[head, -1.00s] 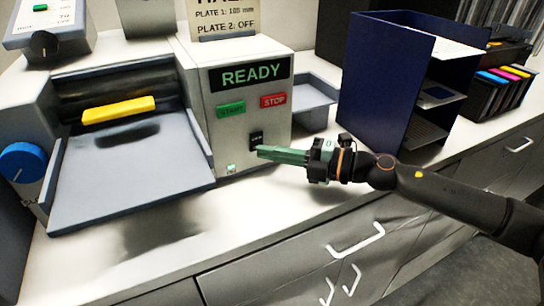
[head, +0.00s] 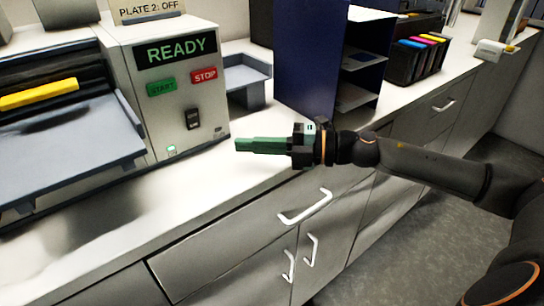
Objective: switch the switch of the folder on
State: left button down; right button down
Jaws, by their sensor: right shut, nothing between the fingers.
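The folder (head: 205,118) is a light grey machine at the left. Its front panel has a READY display (head: 175,49), a green START button (head: 161,87) and a red STOP button (head: 204,75). A small black switch (head: 193,120) sits below the buttons. My right gripper (head: 238,145), with green fingers, is shut and empty. It points left, to the right of and slightly below the switch, apart from the panel. My left gripper is not in view.
The grey feed tray (head: 75,145) juts out at the left with a yellow bar (head: 38,94) above it. A small grey output tray (head: 247,73) and a dark blue shelf unit (head: 305,60) stand behind my gripper. The white counter (head: 215,180) is clear in front, above drawers with white handles.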

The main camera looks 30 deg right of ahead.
jog(key=shift+s+d+f+b, duration=0.35)
jog(key=shift+s+d+b, duration=0.2)
jog(key=shift+s+d, duration=0.25)
jog(key=shift+d, duration=0.3)
jog(key=shift+s+d+b, duration=0.35)
jog(key=shift+b, duration=0.05)
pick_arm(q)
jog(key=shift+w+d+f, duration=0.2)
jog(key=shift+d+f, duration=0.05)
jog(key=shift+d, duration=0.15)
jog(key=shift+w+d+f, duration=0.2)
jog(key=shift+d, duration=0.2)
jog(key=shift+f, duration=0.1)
pick_arm(e)
jog(key=shift+s+d+r, duration=0.1)
jog(key=shift+s+r, duration=0.05)
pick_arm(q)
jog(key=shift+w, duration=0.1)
